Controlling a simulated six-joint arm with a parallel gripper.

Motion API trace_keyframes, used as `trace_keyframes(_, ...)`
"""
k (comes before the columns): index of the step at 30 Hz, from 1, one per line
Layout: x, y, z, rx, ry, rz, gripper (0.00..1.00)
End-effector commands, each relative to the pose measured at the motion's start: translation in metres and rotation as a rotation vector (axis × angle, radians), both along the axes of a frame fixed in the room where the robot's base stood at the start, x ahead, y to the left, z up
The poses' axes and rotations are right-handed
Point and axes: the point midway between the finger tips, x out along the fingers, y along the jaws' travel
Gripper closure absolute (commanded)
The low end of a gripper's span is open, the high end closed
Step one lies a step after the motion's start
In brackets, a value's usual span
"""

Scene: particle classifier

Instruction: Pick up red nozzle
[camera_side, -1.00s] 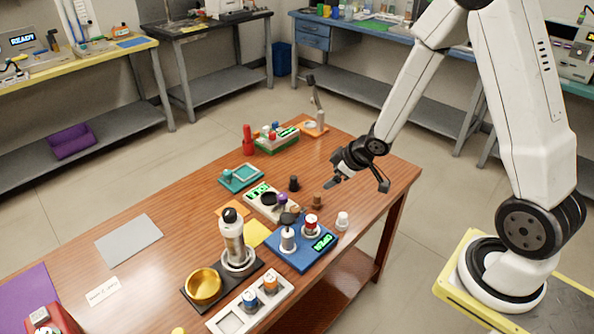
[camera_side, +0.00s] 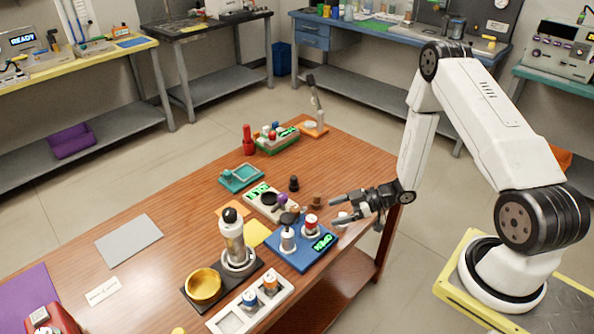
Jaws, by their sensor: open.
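A small white piece with a red top (camera_side: 311,221) stands on the blue base (camera_side: 284,257) that has a green OPEN display. A taller red piece (camera_side: 248,141) stands upright near the far edge of the table. I cannot tell for sure which of these is the red nozzle. My gripper (camera_side: 334,210) is open and lies nearly level, its fingers pointing left, close to the right of the red-topped piece. Nothing shows between the fingers.
A black-and-brown pair of small pieces (camera_side: 294,184) stands behind the blue base. A white bottle (camera_side: 232,238) and a gold bowl (camera_side: 203,286) stand on a dark base to the left. A grey mat (camera_side: 129,240) lies on the open left part of the table.

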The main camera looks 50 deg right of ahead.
Motion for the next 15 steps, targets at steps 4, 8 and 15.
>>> trace_keyframes(4,-0.002,0.001,-0.001,0.014,-0.006,0.008,0.11)
trace_keyframes(8,-0.001,0.002,-0.002,0.013,-0.006,0.009,0.11)
trace_keyframes(15,0.010,0.013,-0.008,0.012,-0.005,0.010,0.11)
